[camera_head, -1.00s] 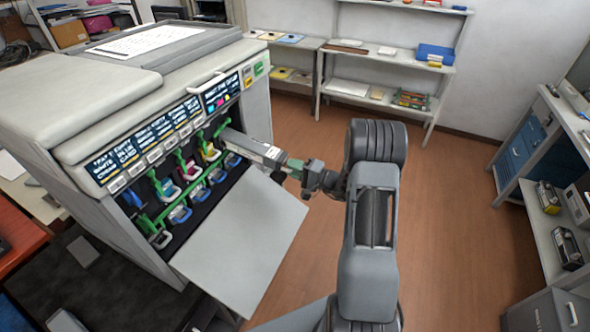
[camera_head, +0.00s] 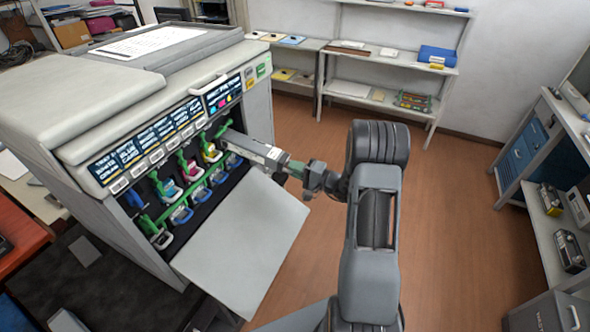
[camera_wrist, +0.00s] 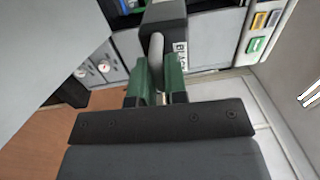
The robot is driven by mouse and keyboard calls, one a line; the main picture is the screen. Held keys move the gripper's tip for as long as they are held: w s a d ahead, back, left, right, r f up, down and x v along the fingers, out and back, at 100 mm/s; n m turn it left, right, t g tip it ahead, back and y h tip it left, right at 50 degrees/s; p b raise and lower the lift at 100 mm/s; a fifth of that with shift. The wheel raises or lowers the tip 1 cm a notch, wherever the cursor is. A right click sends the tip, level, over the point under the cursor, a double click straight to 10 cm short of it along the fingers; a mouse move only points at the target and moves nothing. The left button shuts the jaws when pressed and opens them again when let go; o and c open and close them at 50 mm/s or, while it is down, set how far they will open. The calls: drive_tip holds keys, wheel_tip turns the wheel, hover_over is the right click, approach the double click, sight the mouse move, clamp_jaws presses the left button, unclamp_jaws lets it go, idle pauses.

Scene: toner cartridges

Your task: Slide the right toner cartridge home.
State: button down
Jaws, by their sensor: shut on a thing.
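The right toner cartridge (camera_head: 250,149) is a long grey body that sticks partly out of the right end of the row of slots in the printer (camera_head: 110,140). My gripper (camera_head: 298,168) is shut on its outer end. In the wrist view my gripper's green fingers (camera_wrist: 156,82) close on the grey handle (camera_wrist: 157,50) of the cartridge, and a label reading BLACK shows on the cartridge end (camera_wrist: 182,48). The inner end of the cartridge is hidden inside the slot. Several other cartridges with coloured handles (camera_head: 188,167) sit in the slots to the left.
The printer's front door (camera_head: 245,240) hangs open below the slots, under the cartridge. A low shelf (camera_head: 385,95) stands against the back wall. A side shelf (camera_head: 560,235) with boxes is at the right. The brown floor between them is clear.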

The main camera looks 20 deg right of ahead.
sight(241, 143)
drive_tip(key=shift+r+p, duration=0.45)
drive_tip(key=shift+r, duration=1.4)
drive_tip(key=b+x, duration=0.3)
drive_tip(key=x, duration=0.3)
drive_tip(key=f+b+x, duration=0.1)
drive_tip(key=b+x, duration=0.2)
drive_tip(key=x, duration=0.3)
drive_tip(key=b+x, duration=0.3)
drive_tip(key=x, duration=0.4)
drive_tip(key=shift+w+f+b, duration=0.1)
drive_tip(key=shift+f+b, duration=0.2)
drive_tip(key=shift+b+x, duration=0.3)
drive_tip(key=shift+x, duration=0.65)
drive_tip(key=shift+r, duration=0.1)
drive_tip(key=c, duration=0.7)
unclamp_jaws()
drive_tip(key=shift+b, duration=0.7)
drive_tip(key=shift+d, duration=0.1)
